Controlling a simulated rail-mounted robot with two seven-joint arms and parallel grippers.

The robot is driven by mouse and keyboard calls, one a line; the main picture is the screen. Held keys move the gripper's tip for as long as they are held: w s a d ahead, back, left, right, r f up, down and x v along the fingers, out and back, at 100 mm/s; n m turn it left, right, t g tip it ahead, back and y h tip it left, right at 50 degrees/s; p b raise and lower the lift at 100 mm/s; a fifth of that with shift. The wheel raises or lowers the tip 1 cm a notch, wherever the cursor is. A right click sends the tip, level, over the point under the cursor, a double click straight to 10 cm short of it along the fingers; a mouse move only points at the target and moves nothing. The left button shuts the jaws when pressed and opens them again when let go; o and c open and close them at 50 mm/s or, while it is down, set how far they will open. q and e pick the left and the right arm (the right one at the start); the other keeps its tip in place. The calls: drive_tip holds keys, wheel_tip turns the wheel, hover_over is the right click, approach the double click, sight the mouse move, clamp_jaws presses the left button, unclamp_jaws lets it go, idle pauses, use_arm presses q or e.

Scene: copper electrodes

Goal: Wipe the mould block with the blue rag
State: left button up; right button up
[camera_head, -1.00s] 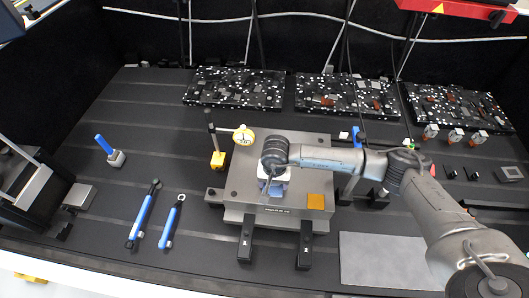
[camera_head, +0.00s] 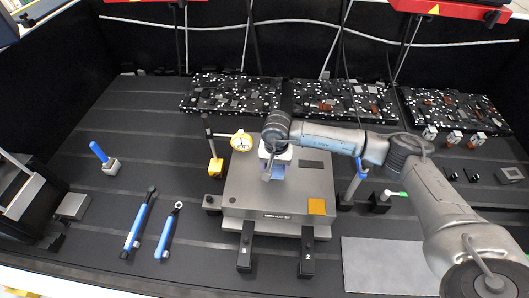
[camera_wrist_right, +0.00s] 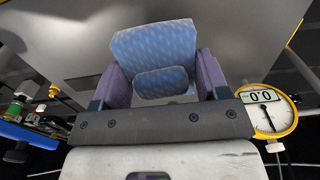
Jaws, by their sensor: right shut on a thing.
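The mould block (camera_head: 245,188) is a flat grey metal block in the middle of the bench, with a dark rectangle (camera_head: 311,168) and an orange square (camera_head: 316,206) on top. My right gripper (camera_head: 275,169) is over the far left part of the block. It is shut on the blue rag (camera_head: 277,176). In the right wrist view the folded, patterned rag (camera_wrist_right: 155,45) sits between the two purple fingers of the gripper (camera_wrist_right: 160,80). I cannot tell whether the rag touches the block. My left gripper is not in view.
A yellow dial gauge (camera_head: 241,141) stands close behind the block's left side; it also shows in the wrist view (camera_wrist_right: 268,112). Two black clamps (camera_head: 246,246) jut from the block's front. Blue-handled tools (camera_head: 140,222) lie left. A grey plate (camera_head: 384,264) lies front right.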

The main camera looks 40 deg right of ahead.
wheel_tip(320, 180, up, 4)
drive_tip(key=shift+r+p, duration=0.1)
drive_tip(key=shift+p, duration=0.8)
drive_tip(key=shift+r, duration=0.4)
